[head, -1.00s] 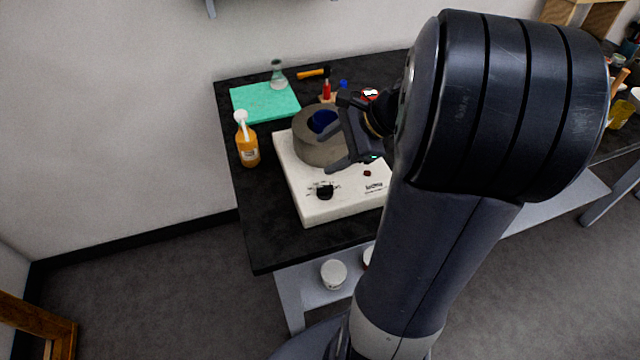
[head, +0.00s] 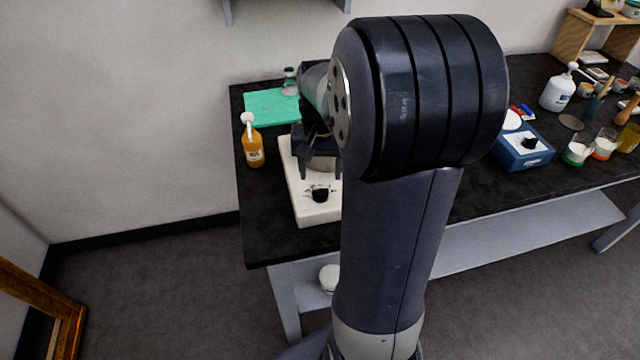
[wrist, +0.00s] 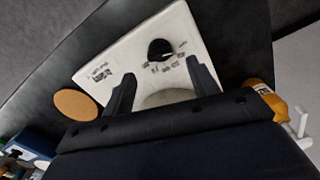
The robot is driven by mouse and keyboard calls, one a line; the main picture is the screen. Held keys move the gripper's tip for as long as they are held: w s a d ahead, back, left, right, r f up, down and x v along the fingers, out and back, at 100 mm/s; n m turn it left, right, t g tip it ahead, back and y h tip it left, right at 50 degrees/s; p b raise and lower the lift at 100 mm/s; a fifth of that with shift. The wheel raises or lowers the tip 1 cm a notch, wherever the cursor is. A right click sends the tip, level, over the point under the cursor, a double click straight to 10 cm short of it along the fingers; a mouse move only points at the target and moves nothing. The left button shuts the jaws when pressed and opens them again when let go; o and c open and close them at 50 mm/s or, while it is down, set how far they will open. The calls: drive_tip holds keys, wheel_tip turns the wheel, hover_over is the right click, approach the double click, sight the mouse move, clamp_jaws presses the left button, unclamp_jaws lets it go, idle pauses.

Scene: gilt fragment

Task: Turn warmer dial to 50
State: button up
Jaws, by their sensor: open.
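The warmer is a white box (head: 303,207) near the left front of the black bench, also in the wrist view (wrist: 120,55). Its black dial (head: 320,194) is on the front part of the top; printed marks surround it in the wrist view (wrist: 159,50), too small to read. A grey round block (head: 322,163) sits on the warmer behind the dial, mostly hidden by my arm. My gripper (head: 321,176) is open and empty, pointing down just behind the dial. In the wrist view (wrist: 161,70) its two fingers straddle the area beside the dial, apart from it.
A teal mat (head: 262,107) and flask (head: 290,80) are behind. A tan disc (wrist: 76,104) lies beside the warmer. A blue device (head: 524,150) stands right.

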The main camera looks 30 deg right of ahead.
sight(321, 189)
wheel_tip(321, 189, down, 5)
drive_tip(key=shift+f, duration=0.1)
idle(0.3)
drive_tip(key=c, duration=1)
drive_tip(key=shift+m, duration=0.3)
drive_tip(key=m, duration=0.5)
drive_tip(key=shift+m, duration=0.3)
drive_tip(key=m, duration=0.5)
drive_tip(key=shift+p, duration=0.35)
drive_tip(key=shift+m, duration=0.4)
